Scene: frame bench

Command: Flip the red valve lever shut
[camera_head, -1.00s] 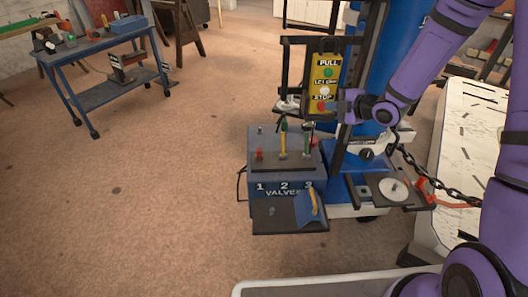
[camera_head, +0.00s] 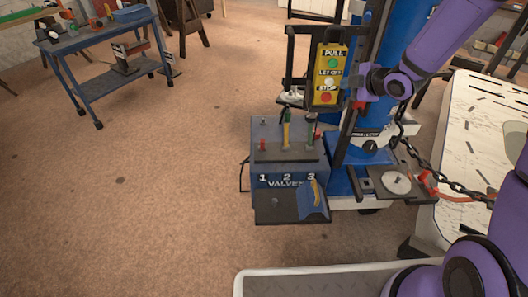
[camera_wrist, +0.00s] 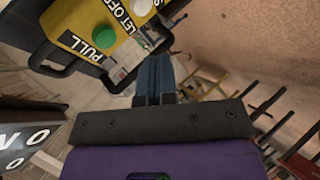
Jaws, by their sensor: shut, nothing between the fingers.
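The grey-blue valve box (camera_head: 259,178), labelled 1 2 3 VALVES, stands left of the blue column in the head view. A short red lever (camera_head: 262,144) stands upright at its left, over the 1. A lever with a yellow and green grip (camera_head: 286,131) stands in the middle, and a green-gripped one (camera_head: 311,127) at the right with a little red beside it. My gripper (camera_head: 358,86) is shut and empty, up beside the right edge of the yellow panel and above the box, apart from the levers. The wrist view shows its blue fingers (camera_wrist: 154,72) together; no lever shows there.
The yellow button panel (camera_head: 327,79) hangs in a black frame above the box; it also shows in the wrist view (camera_wrist: 105,38). A chain (camera_head: 455,186) and round white disc (camera_head: 397,183) are at the right. A blue cart (camera_head: 92,40) stands far left. The floor between is clear.

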